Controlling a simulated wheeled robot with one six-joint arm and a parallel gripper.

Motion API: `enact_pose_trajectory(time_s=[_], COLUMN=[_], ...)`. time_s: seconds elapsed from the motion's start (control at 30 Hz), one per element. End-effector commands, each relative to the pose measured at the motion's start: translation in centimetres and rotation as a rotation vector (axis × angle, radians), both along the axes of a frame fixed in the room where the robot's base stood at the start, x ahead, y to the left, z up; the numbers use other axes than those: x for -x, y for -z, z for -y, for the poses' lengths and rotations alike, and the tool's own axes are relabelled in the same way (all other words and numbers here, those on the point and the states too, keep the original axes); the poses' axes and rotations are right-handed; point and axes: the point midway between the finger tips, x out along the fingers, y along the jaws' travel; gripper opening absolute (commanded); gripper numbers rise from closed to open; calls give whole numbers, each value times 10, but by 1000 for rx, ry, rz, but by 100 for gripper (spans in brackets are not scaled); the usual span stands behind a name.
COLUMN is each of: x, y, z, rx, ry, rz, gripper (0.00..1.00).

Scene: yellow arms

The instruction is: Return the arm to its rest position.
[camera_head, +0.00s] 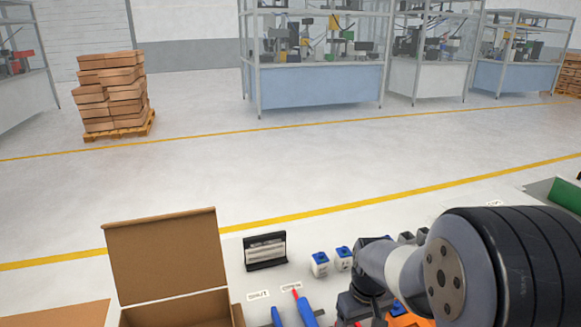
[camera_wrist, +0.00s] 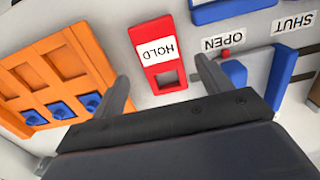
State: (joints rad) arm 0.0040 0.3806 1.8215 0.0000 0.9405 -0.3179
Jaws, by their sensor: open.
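My arm (camera_head: 445,270) reaches in from the lower right in the head view and covers part of the worktop. My gripper (camera_wrist: 162,70) shows in the wrist view with its two grey fingers spread wide apart. Nothing is held between them. A red tag with a white HOLD label (camera_wrist: 165,79) lies beyond the fingers, in line with the gap. I cannot tell the exact height of the fingers above it. In the head view the arm's bulk hides most of the gripper.
An orange tray (camera_wrist: 73,62) with blue pieces lies left of the fingers. Blue handles (camera_wrist: 284,77) lie at the right, near OPEN and SHUT labels. An open cardboard box (camera_head: 164,254), a black stand (camera_head: 265,251) and blue-topped white blocks (camera_head: 320,264) stand on the worktop.

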Motion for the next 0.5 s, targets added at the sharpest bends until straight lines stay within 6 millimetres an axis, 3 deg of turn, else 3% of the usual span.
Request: enact_pose_trajectory(time_s=[0.23,0.5], x=[0,-1], y=[43,40], z=[-1,-1], rx=[0,0], ry=[0,0], rz=[-3,1], gripper=[74,74])
